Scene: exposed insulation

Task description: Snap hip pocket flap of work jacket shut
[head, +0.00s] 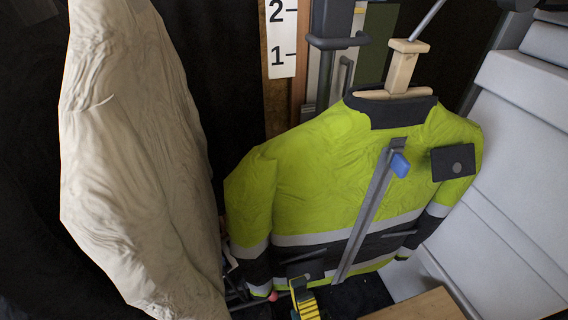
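The work jacket (310,185) hangs upright on a wooden hanger (402,68). It is bright yellow-green, with a dark collar, grey reflective bands and a dark lower part. A grey front strip (366,215) runs down it, with a blue tab (400,165) near its top. A dark hip pocket flap (305,268) shows low on the left side of the front; I cannot tell whether its snap is closed. Dark slim parts (243,291) and a pink tip beside the left hem may be my gripper, partly hidden; their opening is unclear.
A large beige wrinkled garment (140,170) hangs close on the left. A yellow-and-black object (303,299) stands just below the hip flap. A dark chest flap (453,162) bears a round snap. Grey panels (500,190) border the right; a wooden edge (420,305) lies bottom right.

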